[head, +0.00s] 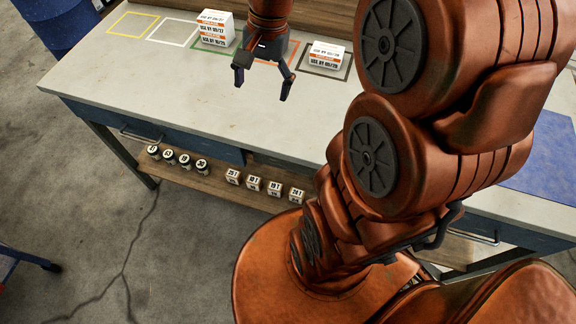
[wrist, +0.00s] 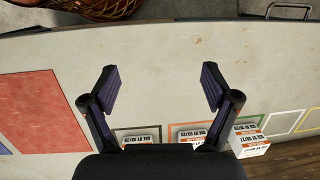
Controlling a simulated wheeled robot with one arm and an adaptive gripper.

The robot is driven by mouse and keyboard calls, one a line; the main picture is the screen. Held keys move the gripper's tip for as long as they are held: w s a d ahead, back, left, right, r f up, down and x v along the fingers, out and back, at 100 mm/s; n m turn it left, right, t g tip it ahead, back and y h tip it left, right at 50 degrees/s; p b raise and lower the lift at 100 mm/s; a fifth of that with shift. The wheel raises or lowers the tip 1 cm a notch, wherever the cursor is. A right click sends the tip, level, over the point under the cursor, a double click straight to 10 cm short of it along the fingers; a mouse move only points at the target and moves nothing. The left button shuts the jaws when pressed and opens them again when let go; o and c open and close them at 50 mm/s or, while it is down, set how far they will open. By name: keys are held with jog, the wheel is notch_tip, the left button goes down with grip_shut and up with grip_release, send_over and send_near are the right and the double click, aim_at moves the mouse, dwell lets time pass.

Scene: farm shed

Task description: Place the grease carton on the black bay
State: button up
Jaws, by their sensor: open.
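A white carton with an orange band and use-by print (head: 327,55) sits inside the black-outlined bay (head: 336,74) on the bench. The carton (wrist: 137,138) and part of the bay outline (wrist: 158,130) also show low in the wrist view. My gripper (head: 262,88) is open and empty over the bench, left of and nearer than that carton. In the wrist view the open fingers (wrist: 160,88) have bare bench between them. Other similar cartons stand stacked (head: 214,28) at the green bay. The lettering is too small to tell which contents each has.
The yellow bay (head: 133,23) and white bay (head: 172,32) are empty. In the wrist view another carton (wrist: 192,135) shows at the orange bay. Bottles (head: 185,160) and small boxes (head: 253,183) line the lower shelf. The bench front (head: 150,85) is clear.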

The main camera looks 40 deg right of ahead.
jog(key=s+a+f+n+h, duration=0.1)
jog(key=s+a+n, duration=0.2)
jog(key=s+n, duration=0.2)
jog(key=s+a+f+n+g+h, duration=0.1)
jog(key=s+n, duration=0.5)
jog(key=s, duration=0.6)
jog(key=shift+a+f, duration=0.75)
jog(key=shift+a, duration=0.5)
jog(key=shift+r, duration=0.1)
